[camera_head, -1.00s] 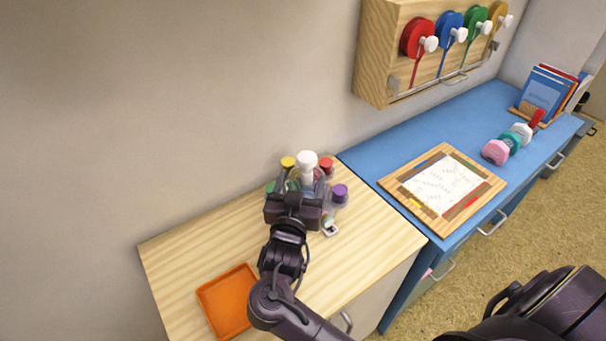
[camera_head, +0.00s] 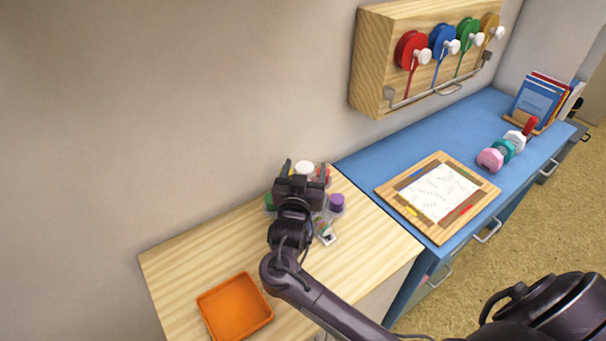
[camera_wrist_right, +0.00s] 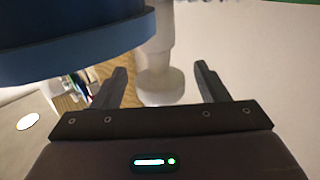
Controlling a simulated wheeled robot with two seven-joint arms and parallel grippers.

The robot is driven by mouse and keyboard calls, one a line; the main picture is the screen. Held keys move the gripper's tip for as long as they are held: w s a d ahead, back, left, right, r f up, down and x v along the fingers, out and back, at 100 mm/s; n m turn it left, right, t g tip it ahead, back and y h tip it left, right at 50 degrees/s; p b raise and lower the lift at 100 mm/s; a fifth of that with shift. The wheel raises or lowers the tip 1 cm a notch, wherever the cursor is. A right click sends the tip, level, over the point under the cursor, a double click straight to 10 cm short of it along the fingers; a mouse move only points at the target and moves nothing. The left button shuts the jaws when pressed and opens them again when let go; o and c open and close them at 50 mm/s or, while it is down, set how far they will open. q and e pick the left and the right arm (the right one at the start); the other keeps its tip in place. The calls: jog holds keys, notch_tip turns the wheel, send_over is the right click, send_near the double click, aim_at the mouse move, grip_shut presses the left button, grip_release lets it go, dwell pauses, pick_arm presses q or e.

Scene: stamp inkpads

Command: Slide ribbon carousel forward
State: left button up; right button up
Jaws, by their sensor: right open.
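A small round stand with coloured caps around a white-topped post (camera_head: 304,167) is on the light wooden counter; I take it to be the ribbon carousel. A purple cap (camera_head: 336,202) shows on its right side, a red one behind. My right gripper (camera_head: 304,171) is over it, open, and hides much of it. In the right wrist view the white post with its knob (camera_wrist_right: 162,85) stands between and beyond the open fingers (camera_wrist_right: 160,82); contact cannot be told. A large blue disc (camera_wrist_right: 75,45) fills that view's upper left. My left gripper is not in view.
An orange tray (camera_head: 235,308) lies at the front of the wooden counter (camera_head: 190,265). A wall rack (camera_head: 370,70) with ribbon spools hangs above the blue counter (camera_head: 370,165), which holds a framed board (camera_head: 438,190). Wooden counter left of the stand is bare.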

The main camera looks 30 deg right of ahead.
grip_shut()
dwell(0.4)
